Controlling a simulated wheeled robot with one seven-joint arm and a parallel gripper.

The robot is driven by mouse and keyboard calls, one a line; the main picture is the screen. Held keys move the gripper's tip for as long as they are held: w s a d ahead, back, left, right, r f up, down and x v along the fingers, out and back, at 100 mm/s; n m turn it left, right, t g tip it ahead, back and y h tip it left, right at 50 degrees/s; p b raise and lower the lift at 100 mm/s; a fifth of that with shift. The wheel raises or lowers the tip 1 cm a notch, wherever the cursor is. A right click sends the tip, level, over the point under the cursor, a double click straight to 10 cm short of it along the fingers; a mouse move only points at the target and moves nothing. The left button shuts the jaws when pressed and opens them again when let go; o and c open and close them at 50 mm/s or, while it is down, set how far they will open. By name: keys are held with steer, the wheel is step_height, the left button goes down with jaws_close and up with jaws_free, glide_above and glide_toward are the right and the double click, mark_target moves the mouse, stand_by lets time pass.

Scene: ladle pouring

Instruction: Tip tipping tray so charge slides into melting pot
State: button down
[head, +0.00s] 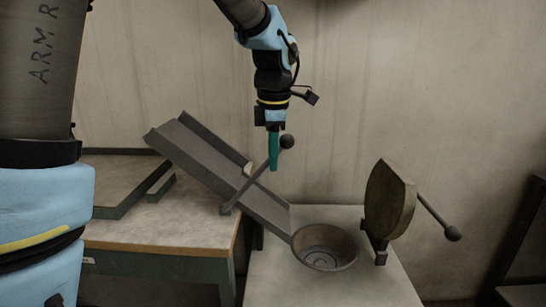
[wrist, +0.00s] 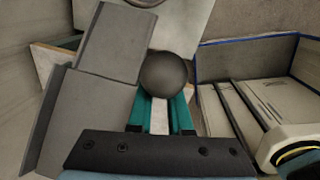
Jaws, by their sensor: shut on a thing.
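The tipping tray (head: 205,157) is a grey channel. It is tilted steeply, with its lower right end at the rim of the melting pot (head: 325,238). A lever with a dark ball knob (head: 287,141) rises from the tray's side. My gripper (head: 273,163) points down and is shut on the lever at the knob. In the wrist view the knob (wrist: 164,73) sits at the tips of the green fingers (wrist: 163,102), beside the tray (wrist: 110,42). The pot shows a round, ringed inside. I cannot make out the charge in the tray or pot.
A tilted round lid (head: 388,200) with a ball-ended handle stands just right of the pot. A pale bench (head: 335,287) carries the pot. The wrist view shows a blue-edged bin (wrist: 245,42) at right.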

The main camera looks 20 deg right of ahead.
steer(key=shift+w+a+r, duration=0.1)
steer(key=shift+r, duration=0.05)
steer(key=shift+a+r, duration=0.1)
steer(key=shift+a, duration=0.05)
steer(key=w+a+r+g+h, duration=0.1)
steer(key=w+a+r+h, duration=0.1)
steer(key=a, duration=0.3)
steer(key=w+a+r+g+h+p, duration=0.1)
steer(key=w+a+r+g+h, duration=0.1)
steer(key=a+h, duration=0.3)
steer(key=shift+w+a+p, duration=0.3)
steer(key=shift+w+a, duration=0.25)
steer(key=shift+w, duration=0.05)
steer(key=shift+a+n, duration=0.1)
steer(key=shift+n, duration=0.2)
steer(key=c, duration=0.8)
jaws_free()
steer(key=shift+c, duration=0.2)
steer(key=b+v, duration=0.1)
steer(key=v, duration=0.9)
steer(key=shift+w+a+r, duration=0.2)
steer(key=shift+a, duration=0.15)
